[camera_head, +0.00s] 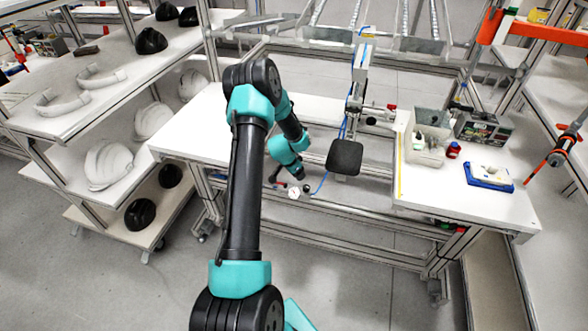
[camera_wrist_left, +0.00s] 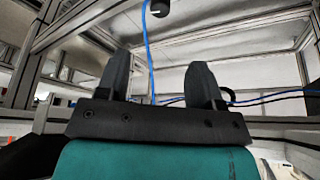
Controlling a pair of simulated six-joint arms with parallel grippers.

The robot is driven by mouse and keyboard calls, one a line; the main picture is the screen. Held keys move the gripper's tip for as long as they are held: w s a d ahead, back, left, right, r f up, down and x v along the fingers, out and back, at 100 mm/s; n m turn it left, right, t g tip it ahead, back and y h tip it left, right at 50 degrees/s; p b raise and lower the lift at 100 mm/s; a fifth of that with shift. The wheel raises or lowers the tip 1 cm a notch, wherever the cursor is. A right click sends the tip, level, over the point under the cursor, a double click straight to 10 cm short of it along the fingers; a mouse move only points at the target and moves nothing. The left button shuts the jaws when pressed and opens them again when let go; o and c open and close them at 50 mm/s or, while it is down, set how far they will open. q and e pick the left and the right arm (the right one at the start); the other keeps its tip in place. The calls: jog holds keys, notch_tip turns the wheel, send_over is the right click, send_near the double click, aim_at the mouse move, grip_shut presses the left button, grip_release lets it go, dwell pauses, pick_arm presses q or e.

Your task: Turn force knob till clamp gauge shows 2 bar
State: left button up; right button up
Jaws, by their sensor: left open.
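A small round white gauge (camera_head: 294,192) sits low at the front edge of the workbench in the head view; its reading is too small to make out. A small dark knob (camera_head: 306,189) is right beside it, with a blue hose running up to the right. In the left wrist view a black round knob (camera_wrist_left: 160,8) shows at the top edge, partly cut off, with a blue hose near it. My left gripper (camera_wrist_left: 158,75) is open, with nothing between its fingers, below and apart from that knob. In the head view my left wrist is close to the gauge. My right gripper is out of view.
A black padded plate (camera_head: 344,157) on the clamp stands right of the gauge. The white workbench (camera_head: 480,205) holds a grey bin (camera_head: 425,150) and a blue tray (camera_head: 489,176). A shelf rack with white helmet shells (camera_head: 108,165) stands left. Aluminium rails frame the bench.

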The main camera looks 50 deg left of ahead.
pick_arm(q)
jog(key=shift+v, duration=1.2)
jog(key=m+g+h, duration=0.3)
jog(key=m+h, duration=0.1)
jog(key=m, duration=0.8)
send_near(306, 186)
jog(key=shift+s+v, duration=0.2)
jog(key=shift+v, duration=1.05)
jog(key=shift+d, duration=0.15)
jog(key=x, duration=1.2)
jog(key=shift+w, duration=0.1)
jog(key=shift+c, duration=0.2)
